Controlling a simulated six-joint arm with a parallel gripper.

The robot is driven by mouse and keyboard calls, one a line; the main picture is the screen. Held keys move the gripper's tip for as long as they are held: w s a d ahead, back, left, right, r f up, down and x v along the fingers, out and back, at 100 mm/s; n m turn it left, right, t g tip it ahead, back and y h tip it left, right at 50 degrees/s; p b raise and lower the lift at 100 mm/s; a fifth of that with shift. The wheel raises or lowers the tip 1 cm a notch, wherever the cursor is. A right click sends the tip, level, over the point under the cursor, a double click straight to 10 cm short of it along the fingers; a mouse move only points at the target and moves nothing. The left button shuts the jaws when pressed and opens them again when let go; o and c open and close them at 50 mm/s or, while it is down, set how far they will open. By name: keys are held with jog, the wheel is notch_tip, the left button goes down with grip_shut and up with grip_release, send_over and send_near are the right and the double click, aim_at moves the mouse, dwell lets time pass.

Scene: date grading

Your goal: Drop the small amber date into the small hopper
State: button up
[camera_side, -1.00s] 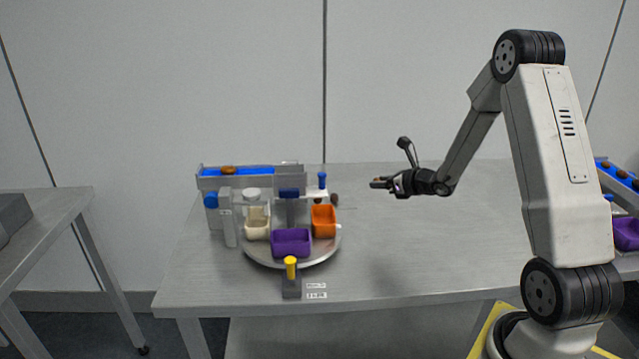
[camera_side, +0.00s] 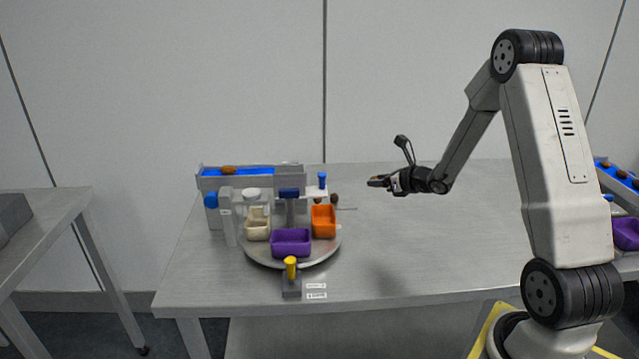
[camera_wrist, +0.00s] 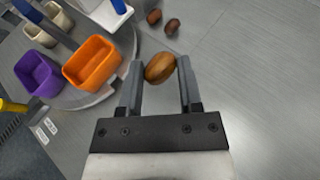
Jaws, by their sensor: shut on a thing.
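My gripper (camera_side: 381,182) hangs in the air to the right of the turntable, above the table. In the wrist view it is shut on a small amber-brown date (camera_wrist: 160,67), held between the two fingertips. On the round turntable (camera_side: 273,258) stand an orange hopper (camera_side: 323,222), a purple hopper (camera_side: 291,243) and cream hoppers (camera_side: 257,225). In the wrist view the orange hopper (camera_wrist: 93,63) is left of the fingers and the purple one (camera_wrist: 38,74) further left. I cannot tell by size which is the small hopper.
Two dark dates (camera_wrist: 163,22) lie on the table near the turntable. A blue conveyor (camera_side: 245,172) with a brown date stands behind the hoppers. A yellow-topped lever (camera_side: 290,268) stands in front. The table right of the turntable is clear.

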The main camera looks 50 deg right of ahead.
jog(key=w+a+r, duration=0.5)
jog(key=w+r, duration=0.2)
jog(key=w, duration=0.2)
jog(key=w+a+r, duration=0.6)
jog(key=w+r, duration=0.1)
jog(key=w, duration=0.3)
jog(key=shift+r, duration=0.15)
notch_tip(320, 180, down, 6)
jog(key=o, duration=0.9)
jog(key=shift+s, duration=0.2)
